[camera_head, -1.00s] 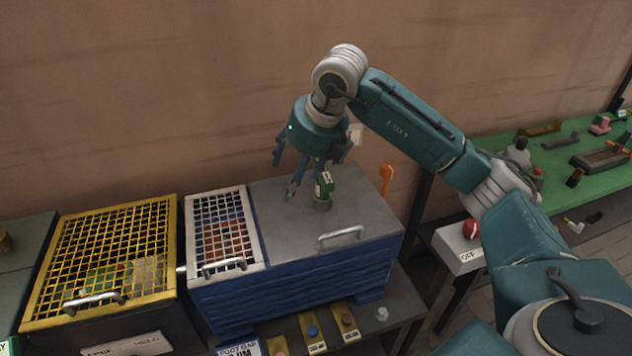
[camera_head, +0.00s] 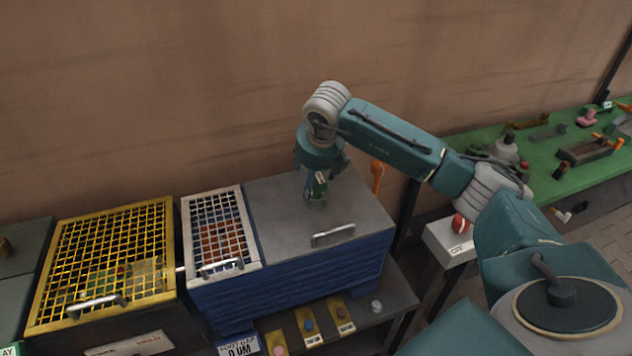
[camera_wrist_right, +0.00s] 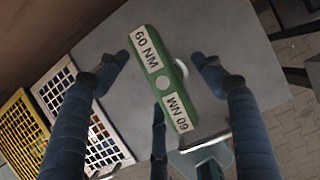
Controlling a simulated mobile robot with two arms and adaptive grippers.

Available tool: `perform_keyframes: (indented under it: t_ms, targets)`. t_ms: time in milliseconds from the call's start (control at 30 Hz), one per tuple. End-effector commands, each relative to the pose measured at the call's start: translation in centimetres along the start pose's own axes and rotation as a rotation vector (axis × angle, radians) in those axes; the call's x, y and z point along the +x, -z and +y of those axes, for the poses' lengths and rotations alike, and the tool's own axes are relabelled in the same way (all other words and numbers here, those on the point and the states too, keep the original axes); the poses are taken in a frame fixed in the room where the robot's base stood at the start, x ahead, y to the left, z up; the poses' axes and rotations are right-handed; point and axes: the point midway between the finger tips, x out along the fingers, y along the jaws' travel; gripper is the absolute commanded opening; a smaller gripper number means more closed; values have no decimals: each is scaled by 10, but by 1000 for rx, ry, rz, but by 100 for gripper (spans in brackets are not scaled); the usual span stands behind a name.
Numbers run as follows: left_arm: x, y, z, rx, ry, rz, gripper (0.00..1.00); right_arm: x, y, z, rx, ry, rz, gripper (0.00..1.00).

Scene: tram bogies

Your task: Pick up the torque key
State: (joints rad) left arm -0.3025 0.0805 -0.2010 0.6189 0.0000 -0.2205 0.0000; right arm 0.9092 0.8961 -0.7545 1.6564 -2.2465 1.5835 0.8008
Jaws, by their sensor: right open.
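The torque key is a green piece with white "60 NM" labels (camera_wrist_right: 157,62). In the head view the key (camera_head: 319,184) stands on the grey lid of the blue box. My right gripper (camera_head: 322,190) is above and around it, pointing down. In the right wrist view the open fingers (camera_wrist_right: 160,75) stand on either side of the key, apart from it, with a third finger below. The key's lower part is hidden in the wrist view. My left gripper is not in view.
The blue box (camera_head: 290,285) has a grey lid with a handle (camera_head: 333,235) and a white grid cover (camera_head: 217,215). A yellow grid box (camera_head: 105,207) stands left. An orange handle (camera_head: 377,175) is behind right. A red button box (camera_head: 459,226) and green table (camera_head: 545,150) are right.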

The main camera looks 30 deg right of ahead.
Motion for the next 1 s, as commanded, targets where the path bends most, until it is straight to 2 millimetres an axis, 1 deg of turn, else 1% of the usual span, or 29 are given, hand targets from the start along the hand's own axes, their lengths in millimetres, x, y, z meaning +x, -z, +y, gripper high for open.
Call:
perform_keyframes:
  t_ms: [100,300,367,400,567,600,633,667,1000]
  targets:
    - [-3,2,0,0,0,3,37,8,0,0,0,1,1,68]
    - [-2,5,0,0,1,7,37,9,1,0,-1,0,0,68]
    - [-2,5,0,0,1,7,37,8,1,0,-1,0,0,58]
    - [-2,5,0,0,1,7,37,8,1,0,-1,0,0,50]
    - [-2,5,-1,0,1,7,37,8,1,0,-1,0,0,18]
    - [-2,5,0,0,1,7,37,8,1,0,-1,0,0,10]
    - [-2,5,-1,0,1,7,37,8,1,0,-1,0,0,4]
    - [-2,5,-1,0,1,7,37,8,1,0,-1,0,0,0]
    - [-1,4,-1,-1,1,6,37,4,-2,1,0,-2,-4,0]
